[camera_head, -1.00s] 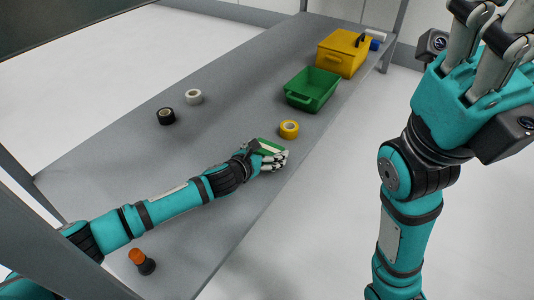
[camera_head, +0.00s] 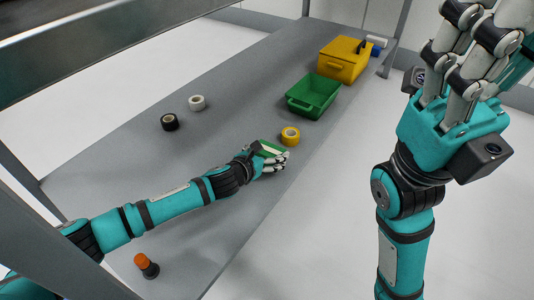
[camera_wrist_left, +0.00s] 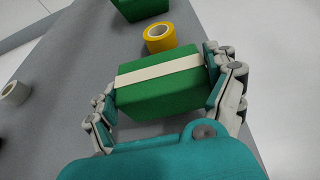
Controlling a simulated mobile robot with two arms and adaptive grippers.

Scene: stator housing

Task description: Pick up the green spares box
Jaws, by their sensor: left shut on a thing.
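The green spares box (camera_head: 272,149) is a small closed green block with a pale band around it. In the left wrist view the box (camera_wrist_left: 160,100) fills the middle, its banded top facing the camera. My left gripper (camera_head: 267,160) is shut on it, with fingers against its left and right sides. The box is near the shelf's right edge; I cannot tell whether it touches the shelf or is slightly raised. My right gripper (camera_head: 472,65) is raised at the right, away from the box, fingers pointing up and partly cut off.
A yellow tape roll (camera_head: 290,136) stands just beyond the box. Farther back are an open green bin (camera_head: 300,105) and a yellow box (camera_head: 327,70). Black (camera_head: 169,122) and white (camera_head: 197,102) rolls lie left. An orange-capped item (camera_head: 146,265) is near. The grey shelf (camera_head: 240,115) has bare middle room.

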